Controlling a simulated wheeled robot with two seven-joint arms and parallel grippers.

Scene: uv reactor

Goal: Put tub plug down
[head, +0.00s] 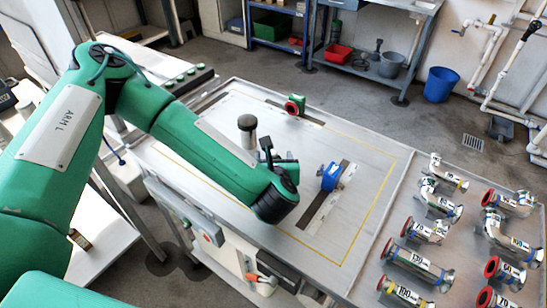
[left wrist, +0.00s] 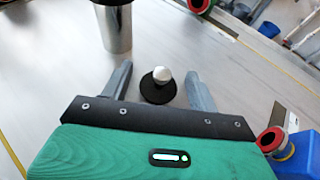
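The tub plug (left wrist: 159,88) is a black disc with a pale rounded knob. In the left wrist view it sits between the two fingers of my left gripper (left wrist: 159,69), with a gap to each finger. The fingers are spread and hold nothing. In the head view my left wrist largely hides the gripper, and I cannot make out the plug there. A shiny metal cylinder with a dark top (left wrist: 115,28) stands beside the plug, beyond the left finger; it also shows in the head view (head: 247,132). My right gripper is in neither view.
A blue clamp-like part (head: 331,177) and a red-ringed fitting (head: 292,106) are on the metal table (head: 350,235). Bare tabletop lies between the blue part and the pipes.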

